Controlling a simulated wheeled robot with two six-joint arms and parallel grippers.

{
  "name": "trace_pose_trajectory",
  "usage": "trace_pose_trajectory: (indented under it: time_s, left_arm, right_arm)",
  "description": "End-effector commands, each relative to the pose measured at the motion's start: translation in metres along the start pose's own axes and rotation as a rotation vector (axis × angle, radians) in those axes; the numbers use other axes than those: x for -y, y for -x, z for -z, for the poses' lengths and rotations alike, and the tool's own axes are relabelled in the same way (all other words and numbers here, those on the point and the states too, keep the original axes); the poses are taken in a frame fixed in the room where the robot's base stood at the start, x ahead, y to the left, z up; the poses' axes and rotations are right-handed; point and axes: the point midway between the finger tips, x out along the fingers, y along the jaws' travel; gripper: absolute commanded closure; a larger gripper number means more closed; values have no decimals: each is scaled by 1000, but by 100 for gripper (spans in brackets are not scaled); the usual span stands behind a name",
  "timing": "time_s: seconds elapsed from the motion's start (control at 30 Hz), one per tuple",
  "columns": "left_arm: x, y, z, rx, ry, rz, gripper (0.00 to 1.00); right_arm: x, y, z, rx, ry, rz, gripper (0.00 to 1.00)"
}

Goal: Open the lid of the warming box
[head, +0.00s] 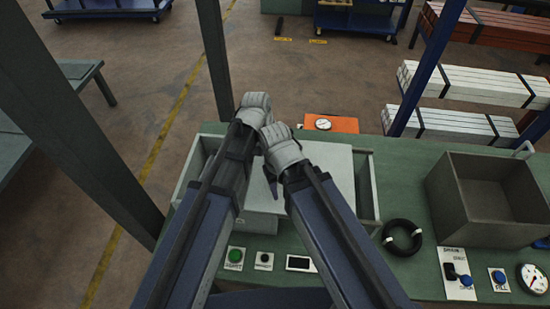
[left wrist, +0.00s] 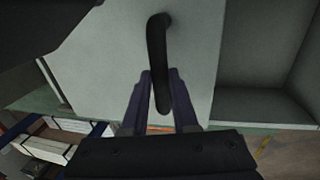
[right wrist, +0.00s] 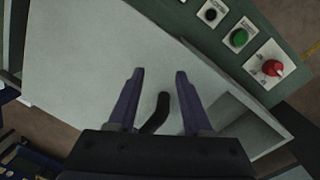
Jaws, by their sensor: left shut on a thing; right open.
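A black bar handle (left wrist: 157,45) rises from the lid. My left gripper (left wrist: 160,75) is shut on this handle. My right gripper (right wrist: 158,73) is open over the lid; the handle (right wrist: 157,110) shows between its fingers, and contact cannot be told. In the head view my arms hide the handle and most of both grippers' fingers.
A green button (head: 235,256) and other controls line the bench front. An orange gauge unit (head: 330,123) is behind the box.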

Motion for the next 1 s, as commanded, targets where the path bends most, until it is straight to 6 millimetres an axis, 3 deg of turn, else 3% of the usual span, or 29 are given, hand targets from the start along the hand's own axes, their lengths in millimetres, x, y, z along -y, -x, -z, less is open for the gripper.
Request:
trace_pose_trajectory:
  time_s: [0.2,0.23,0.47,0.77,1.0]
  left_arm:
    - [0,0,0,0,0,-1,100]
    - [0,0,0,0,0,-1,71]
    - [0,0,0,0,0,-1,45]
    - [0,1,0,0,0,-1,43]
    - [-1,14,0,0,0,-1,43]
  right_arm:
    - [0,0,0,0,0,0,50]
    - [0,0,0,0,0,0,50]
    - [0,0,0,0,0,0,50]
    - [0,1,0,0,0,0,50]
    - [-1,14,-1,0,0,0,50]
